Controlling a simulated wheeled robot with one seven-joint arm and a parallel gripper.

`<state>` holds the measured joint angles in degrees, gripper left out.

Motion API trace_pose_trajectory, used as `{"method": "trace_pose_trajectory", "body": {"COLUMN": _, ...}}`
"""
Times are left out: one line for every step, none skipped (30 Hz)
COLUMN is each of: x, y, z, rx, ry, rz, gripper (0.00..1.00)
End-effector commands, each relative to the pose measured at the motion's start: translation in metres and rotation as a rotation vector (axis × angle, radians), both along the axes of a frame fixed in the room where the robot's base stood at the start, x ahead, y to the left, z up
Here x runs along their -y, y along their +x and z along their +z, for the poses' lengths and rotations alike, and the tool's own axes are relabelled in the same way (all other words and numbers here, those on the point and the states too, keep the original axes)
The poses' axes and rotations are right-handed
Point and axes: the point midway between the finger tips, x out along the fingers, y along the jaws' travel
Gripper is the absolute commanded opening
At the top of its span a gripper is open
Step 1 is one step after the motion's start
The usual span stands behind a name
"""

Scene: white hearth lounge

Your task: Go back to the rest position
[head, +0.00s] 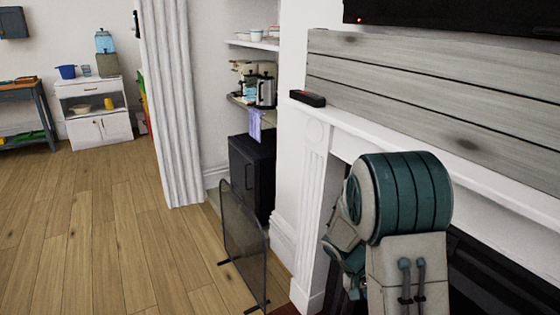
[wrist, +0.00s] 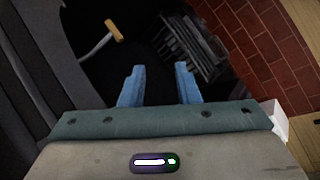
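In the wrist view my gripper (wrist: 160,88) shows two blue fingers, spread apart with nothing between them. It points down over a dark hearth opening. My arm fills the right of the head view, in front of the fireplace; the gripper's fingers cannot be made out there. A tool with a yellowish head and a pale handle (wrist: 98,46) lies in the dark area beyond the left finger. A dark slatted grate (wrist: 190,45) is behind the right finger.
A mesh fire screen (head: 243,245) stands on the floor left of the fireplace. The white mantel (head: 480,182) runs beside my arm, with a small dark box (head: 307,98) on it. Red brick (wrist: 262,60) borders the hearth. The wooden floor (head: 110,245) at left is clear.

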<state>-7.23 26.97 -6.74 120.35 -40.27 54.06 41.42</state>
Motion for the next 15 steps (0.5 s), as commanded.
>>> {"method": "trace_pose_trajectory", "body": {"x": -0.003, "y": -0.008, "z": 0.030, "rx": 0.020, "ry": 0.042, "rz": -0.005, "gripper": 0.29}}
{"method": "trace_pose_trajectory", "body": {"x": -0.006, "y": -0.012, "z": 0.041, "rx": 0.025, "ry": 0.065, "rz": -0.005, "gripper": 0.29}}
{"method": "trace_pose_trajectory", "body": {"x": -0.009, "y": -0.018, "z": 0.056, "rx": 0.036, "ry": 0.098, "rz": -0.004, "gripper": 0.29}}
{"method": "trace_pose_trajectory", "body": {"x": -0.011, "y": -0.023, "z": 0.066, "rx": 0.043, "ry": 0.121, "rz": -0.002, "gripper": 0.29}}
{"method": "trace_pose_trajectory", "body": {"x": -0.014, "y": -0.028, "z": 0.077, "rx": 0.052, "ry": 0.146, "rz": -0.001, "gripper": 0.29}}
{"method": "trace_pose_trajectory", "body": {"x": -0.017, "y": -0.035, "z": 0.091, "rx": 0.063, "ry": 0.177, "rz": 0.003, "gripper": 0.29}}
{"method": "trace_pose_trajectory", "body": {"x": -0.020, "y": -0.040, "z": 0.101, "rx": 0.073, "ry": 0.200, "rz": 0.007, "gripper": 0.29}}
{"method": "trace_pose_trajectory", "body": {"x": -0.023, "y": -0.045, "z": 0.111, "rx": 0.082, "ry": 0.223, "rz": 0.013, "gripper": 0.29}}
{"method": "trace_pose_trajectory", "body": {"x": -0.026, "y": -0.051, "z": 0.124, "rx": 0.097, "ry": 0.254, "rz": 0.018, "gripper": 0.29}}
{"method": "trace_pose_trajectory", "body": {"x": -0.029, "y": -0.057, "z": 0.134, "rx": 0.108, "ry": 0.276, "rz": 0.024, "gripper": 0.29}}
{"method": "trace_pose_trajectory", "body": {"x": -0.031, "y": -0.062, "z": 0.144, "rx": 0.119, "ry": 0.299, "rz": 0.030, "gripper": 0.29}}
{"method": "trace_pose_trajectory", "body": {"x": -0.035, "y": -0.068, "z": 0.156, "rx": 0.136, "ry": 0.328, "rz": 0.039, "gripper": 0.29}}
{"method": "trace_pose_trajectory", "body": {"x": -0.038, "y": -0.074, "z": 0.165, "rx": 0.148, "ry": 0.350, "rz": 0.047, "gripper": 0.29}}
{"method": "trace_pose_trajectory", "body": {"x": -0.041, "y": -0.079, "z": 0.174, "rx": 0.161, "ry": 0.370, "rz": 0.056, "gripper": 0.29}}
{"method": "trace_pose_trajectory", "body": {"x": -0.045, "y": -0.086, "z": 0.186, "rx": 0.179, "ry": 0.398, "rz": 0.067, "gripper": 0.29}}
